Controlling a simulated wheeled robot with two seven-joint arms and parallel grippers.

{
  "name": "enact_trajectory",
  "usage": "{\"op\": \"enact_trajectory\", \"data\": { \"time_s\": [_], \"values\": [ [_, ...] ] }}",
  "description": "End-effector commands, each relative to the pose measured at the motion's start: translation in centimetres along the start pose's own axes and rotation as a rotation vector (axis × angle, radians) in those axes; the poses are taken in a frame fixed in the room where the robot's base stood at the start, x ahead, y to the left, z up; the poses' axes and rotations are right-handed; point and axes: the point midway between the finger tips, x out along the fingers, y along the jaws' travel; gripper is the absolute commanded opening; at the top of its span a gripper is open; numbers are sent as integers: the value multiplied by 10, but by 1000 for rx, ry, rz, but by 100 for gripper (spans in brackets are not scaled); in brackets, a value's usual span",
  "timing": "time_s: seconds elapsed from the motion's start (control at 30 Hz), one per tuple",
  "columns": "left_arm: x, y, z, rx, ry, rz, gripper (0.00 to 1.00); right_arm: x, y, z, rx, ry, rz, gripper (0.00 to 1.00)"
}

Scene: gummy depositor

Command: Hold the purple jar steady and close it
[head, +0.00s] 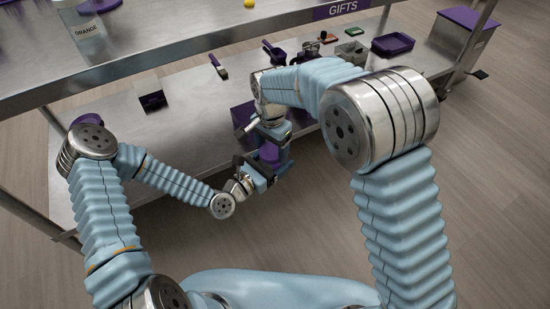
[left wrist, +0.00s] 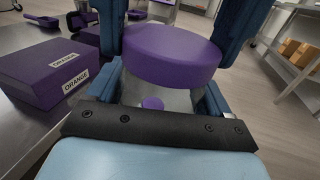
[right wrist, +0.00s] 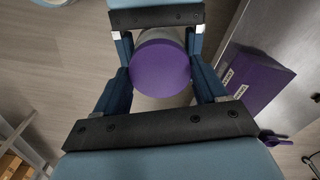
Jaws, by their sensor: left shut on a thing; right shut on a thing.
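The purple jar shows in the left wrist view as a clear body (left wrist: 155,92) with a purple lid (left wrist: 172,55) on top. In the right wrist view I see the lid (right wrist: 160,67) from above. My left gripper (head: 258,173) is shut around the jar's body, holding it in front of the lower bench shelf. My right gripper (head: 271,133) comes from above, with its fingers shut on both sides of the lid. In the head view the purple of the jar (head: 269,153) shows between the grippers. I cannot tell whether the lid is fully seated.
A purple box (left wrist: 55,75) labelled ORANGE stands on the shelf close beside the jar. Farther back are a purple tray (head: 393,44), a brush-like tool (head: 218,67) and a dark box (head: 152,101). An ORANGE jar (head: 88,38) stands on the upper shelf. Floor is open in front.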

Motion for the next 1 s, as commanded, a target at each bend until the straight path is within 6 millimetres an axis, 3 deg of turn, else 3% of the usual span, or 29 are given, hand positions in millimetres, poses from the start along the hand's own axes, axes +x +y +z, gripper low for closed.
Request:
{"op": "enact_trajectory", "data": {
  "time_s": [0.1,0.23,0.27,0.4,0.7,1.0],
  "values": [
    [0,0,0,0,0,0,0,0,0,0,181,0,-1,35],
    [0,0,0,0,0,0,0,0,0,0,172,-1,-1,35],
    [0,0,0,0,0,0,0,0,0,0,172,-1,-1,76],
    [0,0,0,0,0,0,0,0,0,0,170,-1,-1,97],
    [0,0,0,0,0,-1,0,-2,0,0,168,0,-1,97],
    [0,0,0,0,-1,-1,0,-38,0,0,169,0,-2,97]
  ]
}}
